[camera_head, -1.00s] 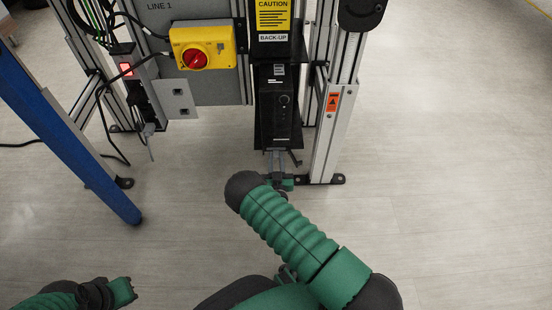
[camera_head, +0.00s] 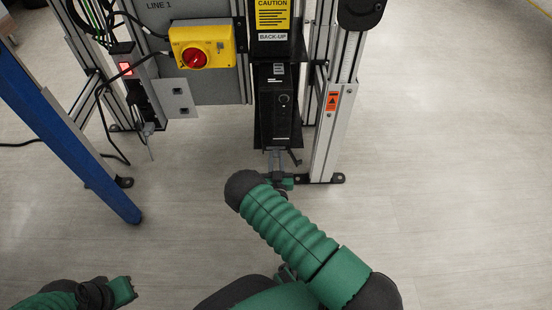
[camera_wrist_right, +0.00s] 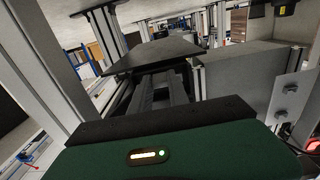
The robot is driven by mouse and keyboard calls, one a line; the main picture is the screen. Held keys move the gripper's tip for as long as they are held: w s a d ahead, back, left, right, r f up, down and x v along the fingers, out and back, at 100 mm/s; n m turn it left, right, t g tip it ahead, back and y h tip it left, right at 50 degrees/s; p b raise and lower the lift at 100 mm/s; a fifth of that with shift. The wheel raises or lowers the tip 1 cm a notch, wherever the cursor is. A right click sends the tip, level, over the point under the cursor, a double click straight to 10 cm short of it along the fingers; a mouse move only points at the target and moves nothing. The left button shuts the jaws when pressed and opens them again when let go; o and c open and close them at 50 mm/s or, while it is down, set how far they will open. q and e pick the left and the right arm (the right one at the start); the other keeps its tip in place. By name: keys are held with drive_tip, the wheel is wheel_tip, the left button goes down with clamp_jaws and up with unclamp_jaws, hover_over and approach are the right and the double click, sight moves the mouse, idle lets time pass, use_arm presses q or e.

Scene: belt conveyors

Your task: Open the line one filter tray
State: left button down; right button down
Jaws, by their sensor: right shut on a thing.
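The line one unit stands under a grey panel marked LINE 1 (camera_head: 159,5). A black unit (camera_head: 276,105) hangs on its frame below a BACK-UP label. In the right wrist view a dark flat plate (camera_wrist_right: 155,54), seemingly the filter tray, lies just beyond my fingers. My right gripper (camera_head: 276,157) is at the black unit's lower end. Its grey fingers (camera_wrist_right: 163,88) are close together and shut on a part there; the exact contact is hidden. My left arm's green end (camera_head: 122,291) shows at the lower left; its jaws cannot be made out.
A yellow box with a red rotary switch (camera_head: 202,48) is left of the black unit. An aluminium post (camera_head: 328,135) with a foot stands close right of my right gripper. A blue leg (camera_head: 75,140) and cables are at left. The floor at right is clear.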

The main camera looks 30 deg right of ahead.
idle(0.4)
drive_tip(key=p+v, duration=0.4)
drive_tip(key=v, duration=0.4)
drive_tip(key=shift+p, duration=0.3)
drive_tip(key=shift+s, duration=0.1)
drive_tip(key=c, duration=1.2)
unclamp_jaws()
drive_tip(key=shift+c, duration=0.2)
